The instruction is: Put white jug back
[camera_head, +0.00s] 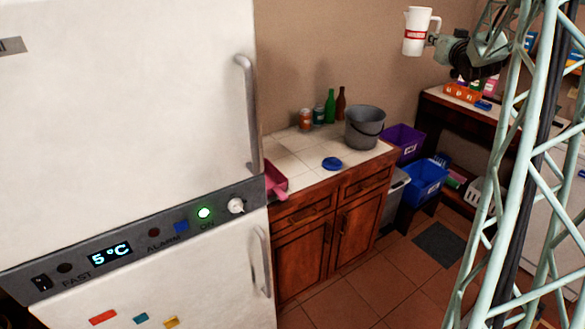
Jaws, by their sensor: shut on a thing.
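The white jug (416,33) has a red band around it and a handle on its right side. It is held upright in the air at the top of the head view, well above the counter and against the wall behind. My gripper (434,39) is at the jug's right side, shut on it around the handle area. The exact finger contact is too small to make out.
A tiled counter (299,160) below holds a grey bucket (364,128), a blue lid (332,163), bottles and jars. Purple (404,142) and blue (424,182) crates stand right of it. A dark shelf (450,108) at right carries an orange box (462,93). A white fridge (120,120) fills the left.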

